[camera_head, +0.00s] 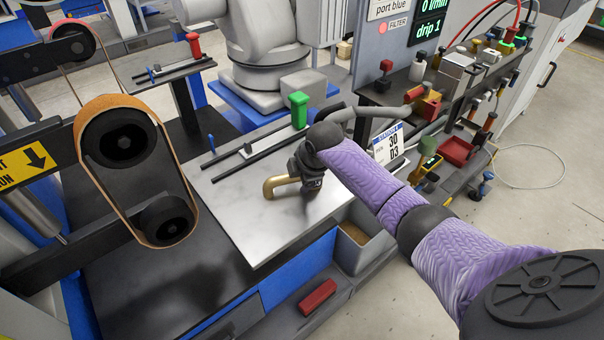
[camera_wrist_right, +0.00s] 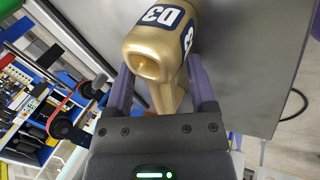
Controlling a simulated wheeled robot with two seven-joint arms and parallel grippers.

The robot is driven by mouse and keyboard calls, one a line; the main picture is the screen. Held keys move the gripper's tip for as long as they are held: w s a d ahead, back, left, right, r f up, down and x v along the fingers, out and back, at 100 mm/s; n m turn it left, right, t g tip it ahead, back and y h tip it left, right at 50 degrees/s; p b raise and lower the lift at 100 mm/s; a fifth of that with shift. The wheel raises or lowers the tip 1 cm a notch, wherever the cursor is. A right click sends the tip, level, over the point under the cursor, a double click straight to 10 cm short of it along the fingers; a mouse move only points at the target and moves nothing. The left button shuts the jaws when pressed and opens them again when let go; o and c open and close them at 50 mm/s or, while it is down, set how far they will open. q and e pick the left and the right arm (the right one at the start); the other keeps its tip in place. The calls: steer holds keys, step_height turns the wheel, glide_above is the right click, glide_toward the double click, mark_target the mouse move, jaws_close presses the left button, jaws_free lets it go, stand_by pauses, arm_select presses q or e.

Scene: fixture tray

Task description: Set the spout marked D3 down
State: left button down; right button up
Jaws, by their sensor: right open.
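The gold spout (camera_head: 278,184) is a bent tube over the light metal plate (camera_head: 262,226) in the head view; it appears to rest there. In the right wrist view the spout (camera_wrist_right: 158,42) shows dark D3 labels and its open end. My right gripper (camera_head: 308,182) is low over the plate at the spout. In the wrist view its purple fingers (camera_wrist_right: 163,88) stand open on either side of the spout's narrower part. Contact with the fingers is hard to tell. The gripper partly hides the spout in the head view. My left gripper is not in view.
A green-topped part (camera_head: 298,108) and dark rails lie at the plate's back edge. A belt on black pulleys (camera_head: 120,138) stands at the left. A white sign (camera_head: 388,143) and a cluttered bench (camera_head: 440,110) are to the right. The plate's front part is clear.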

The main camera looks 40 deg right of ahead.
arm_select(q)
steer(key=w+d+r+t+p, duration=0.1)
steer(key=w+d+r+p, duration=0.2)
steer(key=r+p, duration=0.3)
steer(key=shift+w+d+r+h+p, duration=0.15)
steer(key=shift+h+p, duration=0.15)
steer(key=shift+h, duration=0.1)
arm_select(e)
steer(key=v, duration=1.2)
steer(key=shift+r, duration=0.1)
